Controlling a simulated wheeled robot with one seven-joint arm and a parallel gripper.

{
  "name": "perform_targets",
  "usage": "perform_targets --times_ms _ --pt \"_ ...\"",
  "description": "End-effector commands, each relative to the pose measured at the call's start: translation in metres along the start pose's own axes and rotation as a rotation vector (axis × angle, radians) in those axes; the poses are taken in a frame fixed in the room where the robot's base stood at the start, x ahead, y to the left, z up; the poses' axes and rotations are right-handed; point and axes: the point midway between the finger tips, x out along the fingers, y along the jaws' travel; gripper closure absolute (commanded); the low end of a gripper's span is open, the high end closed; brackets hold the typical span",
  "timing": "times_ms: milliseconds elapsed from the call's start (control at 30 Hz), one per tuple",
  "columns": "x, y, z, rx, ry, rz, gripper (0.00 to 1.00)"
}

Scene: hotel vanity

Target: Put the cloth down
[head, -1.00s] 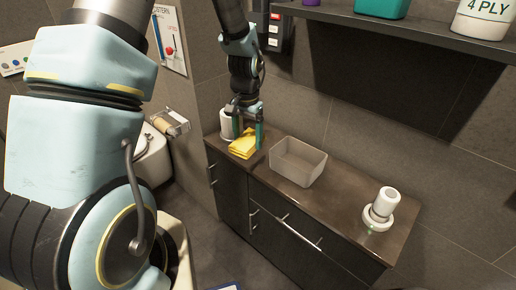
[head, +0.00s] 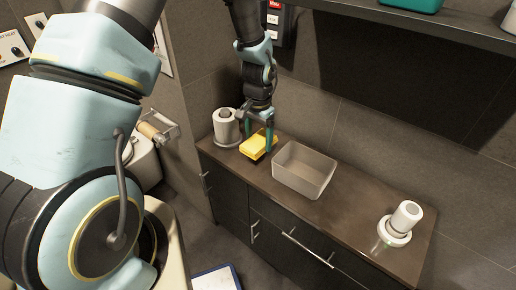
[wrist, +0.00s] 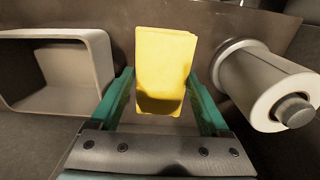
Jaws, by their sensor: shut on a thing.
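The yellow folded cloth (head: 257,146) is between the fingers of my gripper (head: 257,138), at the left end of the brown counter (head: 345,208). My gripper points down and is shut on the cloth. In the wrist view the cloth (wrist: 165,58) stands out between the two green fingers of my gripper (wrist: 160,85). A dark patch shows under the cloth in the head view; I cannot tell whether the cloth touches the counter.
A translucent open bin (head: 305,172) stands just right of the cloth. A paper roll on a holder (head: 226,128) stands close on the left. The counter between bin and right roll is clear.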

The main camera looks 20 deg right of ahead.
Motion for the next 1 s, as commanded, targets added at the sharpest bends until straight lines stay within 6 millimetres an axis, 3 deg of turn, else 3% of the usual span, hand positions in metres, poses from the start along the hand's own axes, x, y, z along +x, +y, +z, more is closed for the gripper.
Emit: perform_targets --times_ms 367,767,800,1000 --pt "0.044 0.000 0.000 0.002 0.000 -0.001 0.64" --pt "0.051 0.000 -0.001 0.001 0.002 -0.001 0.64" --pt "0.051 0.000 -0.001 0.001 0.002 -0.001 0.19" --pt "0.050 0.000 -0.001 0.001 0.002 -0.001 0.00"
